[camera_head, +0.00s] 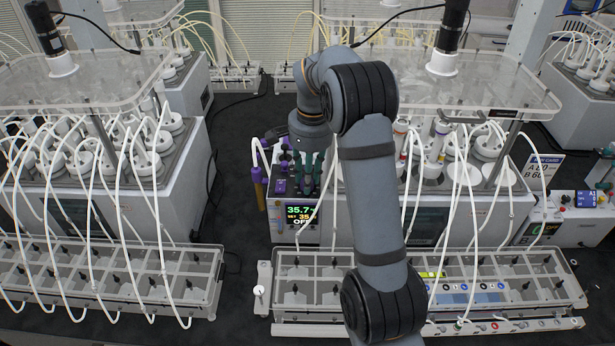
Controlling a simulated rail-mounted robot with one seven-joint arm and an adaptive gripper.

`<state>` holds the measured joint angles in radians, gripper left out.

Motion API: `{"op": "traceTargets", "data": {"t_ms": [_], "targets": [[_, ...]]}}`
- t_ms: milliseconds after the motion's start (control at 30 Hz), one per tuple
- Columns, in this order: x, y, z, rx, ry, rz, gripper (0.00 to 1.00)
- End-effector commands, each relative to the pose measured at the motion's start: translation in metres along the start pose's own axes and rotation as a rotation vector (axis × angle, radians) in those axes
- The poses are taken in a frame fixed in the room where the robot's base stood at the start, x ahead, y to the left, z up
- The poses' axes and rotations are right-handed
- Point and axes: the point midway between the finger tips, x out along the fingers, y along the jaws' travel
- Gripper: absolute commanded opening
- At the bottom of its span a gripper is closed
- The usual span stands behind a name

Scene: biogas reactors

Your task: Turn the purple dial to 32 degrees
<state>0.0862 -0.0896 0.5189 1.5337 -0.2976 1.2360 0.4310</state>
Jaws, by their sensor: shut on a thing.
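The purple dial (308,188) is on top of a small white control box, mostly hidden by my fingers. My gripper (309,180) points down onto it from above, its dark green fingers shut around the dial. The dial's angle mark cannot be read. The box's front display (303,216) shows 35.7 in green, a yellow SET line that seems to begin with 35, and OFF in white.
Purple-capped fittings (258,173) with white tubes stand just left of my gripper. Reactor blocks with tubes stand left (100,195) and right (465,210). A clear bottle rack (290,285) lies in front. Dark bench shows between the blocks.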

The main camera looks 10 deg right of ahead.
Motion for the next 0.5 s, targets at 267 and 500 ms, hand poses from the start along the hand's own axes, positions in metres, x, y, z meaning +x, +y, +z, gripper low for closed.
{"op": "traceTargets", "data": {"t_ms": [267,500], "targets": [[-0.0010,-0.0003,-0.0009,-0.208,-0.010,-0.001,0.01],[-0.0011,-0.0008,-0.0011,-0.328,-0.015,-0.001,0.01]]}}
